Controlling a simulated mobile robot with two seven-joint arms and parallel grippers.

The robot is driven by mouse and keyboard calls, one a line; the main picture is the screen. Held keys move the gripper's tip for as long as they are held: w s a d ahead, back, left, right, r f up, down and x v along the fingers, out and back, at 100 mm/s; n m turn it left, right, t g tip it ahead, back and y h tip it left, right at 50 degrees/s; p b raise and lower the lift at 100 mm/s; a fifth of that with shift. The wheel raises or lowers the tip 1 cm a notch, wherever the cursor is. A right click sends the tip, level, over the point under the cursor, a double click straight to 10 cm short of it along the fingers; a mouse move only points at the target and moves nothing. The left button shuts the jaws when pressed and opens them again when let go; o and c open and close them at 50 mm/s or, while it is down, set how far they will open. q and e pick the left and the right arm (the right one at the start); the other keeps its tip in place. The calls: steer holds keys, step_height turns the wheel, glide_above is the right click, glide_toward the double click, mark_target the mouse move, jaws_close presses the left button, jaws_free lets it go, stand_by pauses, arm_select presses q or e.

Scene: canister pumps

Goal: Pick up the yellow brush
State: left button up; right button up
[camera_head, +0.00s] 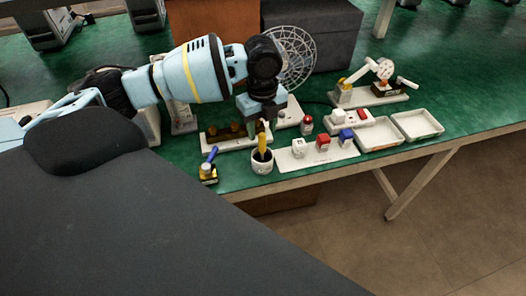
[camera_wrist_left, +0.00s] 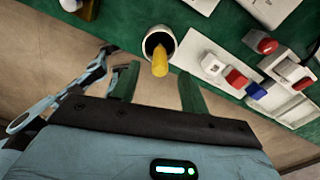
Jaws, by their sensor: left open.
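The yellow brush (camera_head: 262,142) stands in a small white cup (camera_head: 262,166) near the front edge of the green table. In the left wrist view the brush (camera_wrist_left: 159,62) sticks up out of the cup (camera_wrist_left: 150,37) toward the camera. My left gripper (camera_head: 261,124) is just above and around the brush's upper end. In the left wrist view its two dark green fingers (camera_wrist_left: 156,80) are spread apart, with the brush end between them, nearer their tips. Whether a finger touches the brush cannot be told. My right gripper is in neither view.
A white plate (camera_head: 318,158) with white, red and blue blocks lies right of the cup. Two shallow trays (camera_head: 417,124) are further right. A small blue-handled object (camera_head: 209,166) stands left of the cup. A wire-guarded fan (camera_head: 296,57) is behind my gripper.

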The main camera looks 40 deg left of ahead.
mark_target(262, 142)
arm_select(q)
steer(key=shift+f, duration=2.95)
steer(key=shift+c, duration=0.3)
jaws_close()
